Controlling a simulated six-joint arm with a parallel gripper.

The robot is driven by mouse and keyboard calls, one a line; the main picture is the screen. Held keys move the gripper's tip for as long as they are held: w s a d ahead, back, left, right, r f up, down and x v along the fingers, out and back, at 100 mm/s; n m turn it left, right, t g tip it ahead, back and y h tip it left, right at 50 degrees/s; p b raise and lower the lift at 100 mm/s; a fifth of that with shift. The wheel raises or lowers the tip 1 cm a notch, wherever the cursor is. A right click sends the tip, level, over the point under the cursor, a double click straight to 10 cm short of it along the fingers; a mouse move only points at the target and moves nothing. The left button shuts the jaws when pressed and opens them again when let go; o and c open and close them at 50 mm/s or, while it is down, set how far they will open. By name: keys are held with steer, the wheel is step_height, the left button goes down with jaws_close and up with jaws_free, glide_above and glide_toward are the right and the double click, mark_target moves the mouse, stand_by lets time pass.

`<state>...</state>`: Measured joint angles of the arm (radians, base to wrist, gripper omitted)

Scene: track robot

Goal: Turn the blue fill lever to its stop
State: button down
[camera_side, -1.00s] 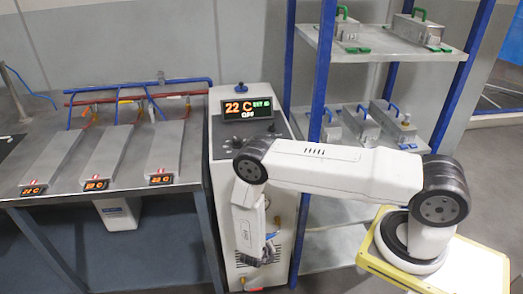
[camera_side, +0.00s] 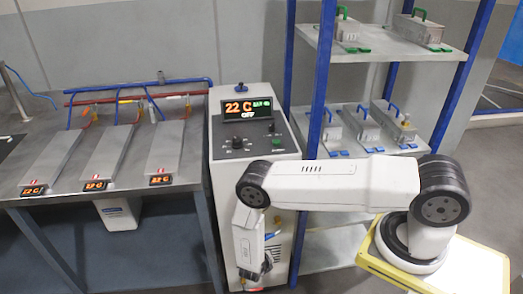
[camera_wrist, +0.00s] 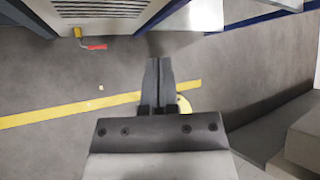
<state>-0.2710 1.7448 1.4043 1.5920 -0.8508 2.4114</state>
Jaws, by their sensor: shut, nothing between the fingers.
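The white cabinet (camera_side: 272,153) with the temperature display stands in the middle of the side view.
A workbench (camera_side: 107,204) with several flat metal plates and blue and red pipes stands at left. A blue-posted shelf (camera_side: 385,50) with metal boxes stands at right. A yellow floor line (camera_wrist: 60,112) crosses under the fingers; the floor around them looks clear.

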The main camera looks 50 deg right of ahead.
mark_target(267, 238)
steer(key=x, duration=1)
steer(key=shift+w+a+r, duration=0.2)
steer(key=shift+w+r, duration=0.1)
steer(key=shift+r, duration=0.3)
steer(key=shift+w+a+r, duration=0.15)
steer(key=shift+w+r, duration=0.15)
steer(key=shift+r, duration=0.25)
steer(key=shift+w+a+r, duration=0.2)
steer(key=shift+w+r, duration=0.15)
steer(key=shift+r, duration=0.25)
steer(key=shift+w+a+r, duration=0.15)
steer(key=shift+w+r, duration=0.1)
steer(key=shift+r, duration=0.1)
steer(key=shift+a+r, duration=0.1)
steer(key=shift+r, duration=0.1)
steer(key=shift+w+a+r, duration=0.1)
steer(key=shift+w+r, duration=0.1)
steer(key=shift+r, duration=0.6)
